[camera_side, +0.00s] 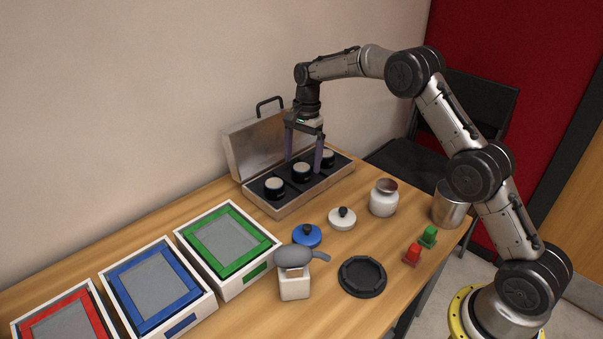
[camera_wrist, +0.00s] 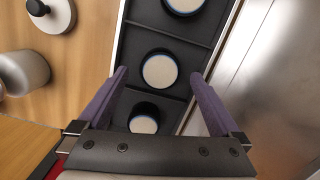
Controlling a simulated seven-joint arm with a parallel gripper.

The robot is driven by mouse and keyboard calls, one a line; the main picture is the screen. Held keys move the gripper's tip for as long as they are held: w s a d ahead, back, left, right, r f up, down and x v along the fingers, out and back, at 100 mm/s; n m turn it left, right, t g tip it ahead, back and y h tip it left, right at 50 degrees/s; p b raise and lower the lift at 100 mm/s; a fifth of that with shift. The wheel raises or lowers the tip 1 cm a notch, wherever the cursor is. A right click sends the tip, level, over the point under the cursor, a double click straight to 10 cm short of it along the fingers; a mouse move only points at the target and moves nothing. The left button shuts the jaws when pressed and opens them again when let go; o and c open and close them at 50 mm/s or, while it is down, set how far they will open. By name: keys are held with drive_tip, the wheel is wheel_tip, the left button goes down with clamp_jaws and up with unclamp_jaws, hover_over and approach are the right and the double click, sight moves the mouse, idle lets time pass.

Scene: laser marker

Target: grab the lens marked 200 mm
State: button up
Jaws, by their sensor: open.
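Three dark round lenses with pale tops sit in a row in an open metal case (camera_side: 285,209): a left lens (camera_side: 274,186), a middle lens (camera_side: 302,172) and a right lens (camera_side: 328,156). No marking can be read, so I cannot tell which one is 200 mm. My gripper (camera_side: 304,168) is open and empty, pointing down over the case. In the wrist view, the fingertips of my gripper (camera_wrist: 159,73) stand on either side of the middle lens (camera_wrist: 159,70). Its height above that lens is hard to judge.
The raised case lid (camera_side: 255,143) stands behind the lenses. Framed trays (camera_side: 225,238) stand at the left, and a metal cup (camera_side: 450,205) at the right.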

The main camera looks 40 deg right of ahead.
drive_tip(key=shift+a+f, duration=0.15)
drive_tip(key=shift+f, duration=1.1)
drive_tip(key=c, duration=1.6)
